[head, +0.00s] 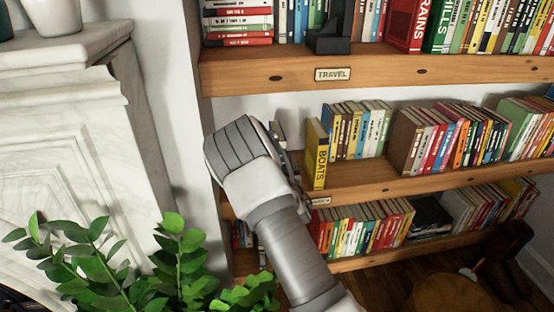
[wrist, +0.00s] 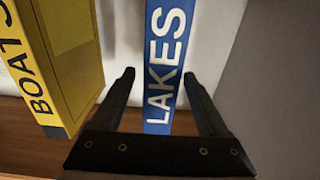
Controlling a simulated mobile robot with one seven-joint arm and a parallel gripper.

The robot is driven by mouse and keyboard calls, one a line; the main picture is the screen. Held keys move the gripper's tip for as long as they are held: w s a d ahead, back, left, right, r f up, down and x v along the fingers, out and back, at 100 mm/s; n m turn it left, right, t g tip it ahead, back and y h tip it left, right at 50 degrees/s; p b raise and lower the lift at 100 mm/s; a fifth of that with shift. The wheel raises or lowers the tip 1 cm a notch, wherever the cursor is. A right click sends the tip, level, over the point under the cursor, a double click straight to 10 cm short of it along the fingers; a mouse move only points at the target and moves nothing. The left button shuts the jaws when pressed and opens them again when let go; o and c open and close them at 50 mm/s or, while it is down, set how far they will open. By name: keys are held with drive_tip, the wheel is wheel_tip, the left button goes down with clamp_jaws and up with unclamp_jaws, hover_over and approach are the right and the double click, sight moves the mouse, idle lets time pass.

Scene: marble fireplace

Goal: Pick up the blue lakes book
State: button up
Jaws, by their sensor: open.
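The blue book with LAKES in white letters on its spine (wrist: 165,65) stands upright in the wrist view. My gripper (wrist: 163,85) is open, with one dark finger on each side of the blue spine. Gaps show between the fingers and the book in the picture; I cannot tell how deep the fingers reach.
The yellow BOATS book (head: 316,154) stands to the right of my arm, and left of the blue book in the wrist view (wrist: 50,65). A grey surface (wrist: 270,80) is on the right there. The TRAVEL shelf (head: 390,70) is above. A leafy plant (head: 130,265) is lower left.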

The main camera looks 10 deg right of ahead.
drive_tip(key=w, duration=0.3)
clamp_jaws()
idle(0.5)
idle(0.8)
drive_tip(key=shift+r, duration=0.2)
